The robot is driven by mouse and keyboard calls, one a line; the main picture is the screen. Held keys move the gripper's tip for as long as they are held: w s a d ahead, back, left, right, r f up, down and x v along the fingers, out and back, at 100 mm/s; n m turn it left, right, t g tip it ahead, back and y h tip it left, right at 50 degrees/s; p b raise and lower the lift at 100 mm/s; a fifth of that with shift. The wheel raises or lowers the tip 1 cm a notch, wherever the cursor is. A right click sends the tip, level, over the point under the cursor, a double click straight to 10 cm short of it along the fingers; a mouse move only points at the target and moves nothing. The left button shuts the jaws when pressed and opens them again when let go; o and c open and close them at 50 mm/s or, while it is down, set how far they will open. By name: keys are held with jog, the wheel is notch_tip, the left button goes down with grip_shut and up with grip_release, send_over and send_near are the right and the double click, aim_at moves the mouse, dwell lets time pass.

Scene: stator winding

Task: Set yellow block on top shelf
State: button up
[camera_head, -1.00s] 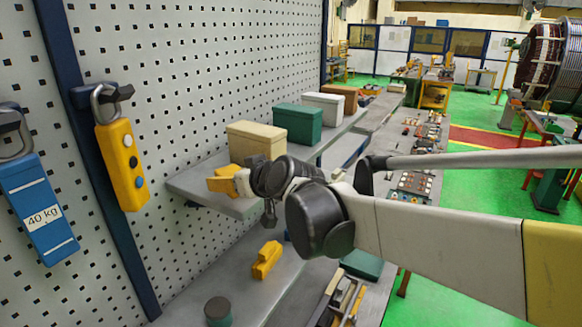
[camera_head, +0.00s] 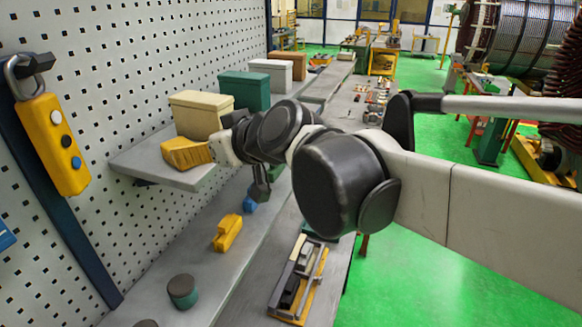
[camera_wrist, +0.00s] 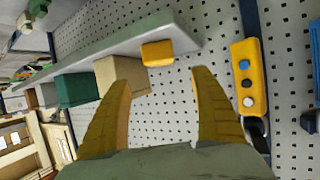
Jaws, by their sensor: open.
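A yellow block (camera_wrist: 157,53) rests on the top shelf (camera_wrist: 100,58) near its end, beside the cream box (camera_wrist: 122,74), in the wrist view, where the scene appears upside down. My gripper (camera_wrist: 160,85) is open, its two mustard fingers apart with nothing between them. The block is beyond the fingertips, apart from them. In the head view, my gripper (camera_head: 186,153) is over the top shelf (camera_head: 150,165), in front of the cream box (camera_head: 200,113). There I cannot clearly tell the block from the yellow fingers.
Green (camera_head: 246,90) and grey (camera_head: 271,75) boxes stand farther along the shelf. A yellow tool-like piece (camera_head: 228,233) and a dark green round container (camera_head: 182,291) lie on the lower surface. A yellow pendant (camera_head: 53,142) hangs on the perforated wall.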

jog(key=s+d+f+m+h, duration=0.3)
jog(key=s+d+f, duration=0.2)
jog(key=d, duration=0.8)
jog(key=s+d+f+m+g+h, duration=0.1)
jog(key=s+d+f+m+h, duration=0.2)
jog(key=d+f, duration=0.5)
jog(key=s+d+f+m+h, duration=0.4)
jog(key=s+d+f, duration=0.2)
jog(key=d, duration=1.2)
jog(key=shift+s+f+g+h, duration=0.3)
jog(key=shift+s+f, duration=0.05)
notch_tip(320, 180, down, 38)
jog(key=b, duration=3.7)
jog(key=shift+b, duration=0.4)
jog(key=shift+r, duration=0.1)
